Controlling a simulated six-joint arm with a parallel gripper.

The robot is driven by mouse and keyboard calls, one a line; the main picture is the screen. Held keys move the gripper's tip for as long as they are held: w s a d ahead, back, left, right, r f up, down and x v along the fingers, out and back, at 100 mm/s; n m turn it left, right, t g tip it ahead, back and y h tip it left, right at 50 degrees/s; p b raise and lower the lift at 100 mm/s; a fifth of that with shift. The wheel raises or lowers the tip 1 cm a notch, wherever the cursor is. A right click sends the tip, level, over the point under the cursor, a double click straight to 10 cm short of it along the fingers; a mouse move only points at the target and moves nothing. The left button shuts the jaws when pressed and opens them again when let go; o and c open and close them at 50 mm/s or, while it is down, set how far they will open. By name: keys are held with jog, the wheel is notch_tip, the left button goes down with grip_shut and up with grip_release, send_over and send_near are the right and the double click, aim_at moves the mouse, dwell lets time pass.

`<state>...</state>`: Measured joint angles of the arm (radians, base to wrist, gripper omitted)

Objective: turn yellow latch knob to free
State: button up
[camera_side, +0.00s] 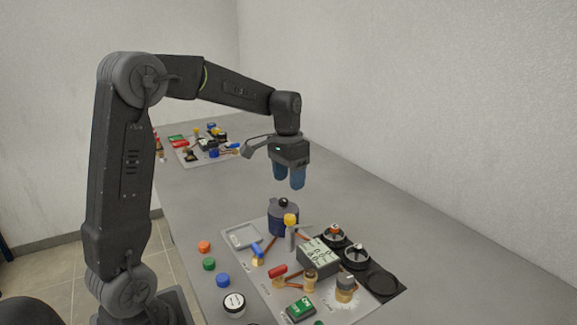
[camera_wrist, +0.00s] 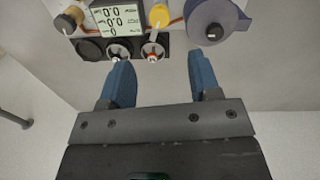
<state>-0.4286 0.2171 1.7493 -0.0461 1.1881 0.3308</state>
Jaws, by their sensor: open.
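A display box (camera_side: 318,256), black round sockets (camera_side: 357,258), a blue-handled valve (camera_side: 257,250) and a red-handled valve (camera_side: 279,271) crowd the grey panel. Loose coloured caps (camera_side: 209,264) lie left of it. A second cluster stands far back. The table behind the housing is clear.

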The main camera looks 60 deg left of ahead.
jog(key=shift+r, duration=1.55)
jog(key=s+d+m+t, duration=0.1)
jog(key=s+d+t, duration=0.4)
jog(key=s+d, duration=1.1)
jog(key=shift+s+d+t+y, duration=0.25)
jog(key=shift+s+t+y, duration=0.05)
jog(key=shift+s, duration=0.95)
jog(key=shift+w+r, duration=0.1)
jog(key=shift+r, duration=0.1)
jog(key=shift+c, duration=0.2)
